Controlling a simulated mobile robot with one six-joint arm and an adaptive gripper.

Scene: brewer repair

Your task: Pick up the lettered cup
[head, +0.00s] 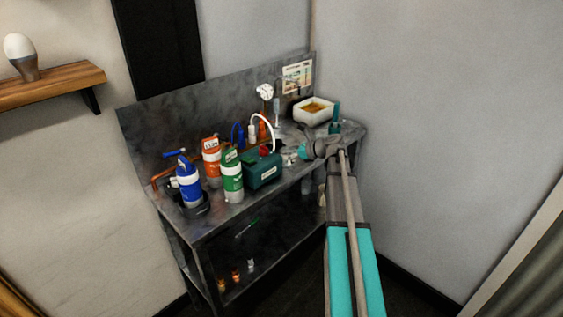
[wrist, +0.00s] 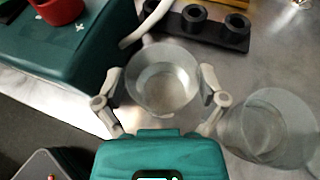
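A small clear cup (wrist: 163,62) stands on the metal bench in the wrist view, between the two fingers of my gripper (wrist: 161,84). The fingers are spread, one on each side of this cup; I cannot tell whether they touch it. A second, larger clear cup (wrist: 268,125) stands to the right, outside the right finger. I make out no letters on either cup. In the head view my gripper (head: 305,151) is low over the bench, right of the teal box, and the cups are too small to tell apart there.
The teal box (wrist: 75,50) with a red part (wrist: 58,10) on top is close on the left. A black holder (wrist: 205,25) with round sockets lies behind the cup. Blue, orange and green bottles (head: 232,177) stand at the bench's left. A white basin (head: 302,113) is at the back right.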

